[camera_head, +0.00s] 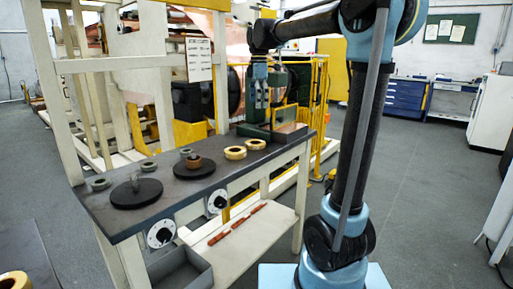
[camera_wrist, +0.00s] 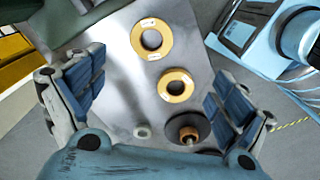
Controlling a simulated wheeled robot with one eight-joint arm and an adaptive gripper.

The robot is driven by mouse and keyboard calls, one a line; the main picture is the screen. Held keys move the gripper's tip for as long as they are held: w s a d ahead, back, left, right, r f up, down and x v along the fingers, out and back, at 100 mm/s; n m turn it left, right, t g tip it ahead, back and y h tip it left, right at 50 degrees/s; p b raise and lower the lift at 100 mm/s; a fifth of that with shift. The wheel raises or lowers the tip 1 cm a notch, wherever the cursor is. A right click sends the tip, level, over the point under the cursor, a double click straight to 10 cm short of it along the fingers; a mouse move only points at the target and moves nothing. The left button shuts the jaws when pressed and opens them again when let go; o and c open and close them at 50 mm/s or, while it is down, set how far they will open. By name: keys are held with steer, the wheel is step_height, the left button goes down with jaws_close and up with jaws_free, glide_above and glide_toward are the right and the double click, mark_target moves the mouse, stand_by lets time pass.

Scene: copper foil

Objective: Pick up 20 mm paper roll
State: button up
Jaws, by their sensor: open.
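Two yellow, ring-shaped rolls with small white labels lie flat on the dark bench top. In the wrist view the larger-looking roll (camera_wrist: 169,41) is at the top and the smaller-looking roll (camera_wrist: 188,86) is below it. The labels are too small to read, so I cannot tell which is 20 mm. In the head view they are the near roll (camera_head: 235,157) and the far roll (camera_head: 256,147). My gripper (camera_wrist: 153,93) is open and empty, its blue fingers wide apart to either side of the rolls. In the head view my gripper (camera_head: 259,95) hangs above the bench's far end.
A dark disc (camera_head: 205,168) carries a copper-brown roll (camera_head: 194,160); another dark disc (camera_head: 136,196) lies nearer. Small grey rings (camera_head: 148,166) sit along the bench's back. A green machine (camera_head: 283,115) stands at the far end. A lower shelf (camera_head: 250,235) holds a red-brown strip.

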steer(key=w+a, duration=0.1)
steer(key=a, duration=0.1)
steer(key=n, duration=0.1)
glide_toward(254, 140)
steer(key=s+f, duration=0.1)
steer(key=f, duration=0.2)
steer(key=s+f, duration=0.1)
steer(key=f, duration=0.5)
steer(key=shift+s+d, duration=0.15)
steer(key=shift+s, duration=0.25)
steer(key=shift+r, duration=0.1)
steer(key=c, duration=1.2)
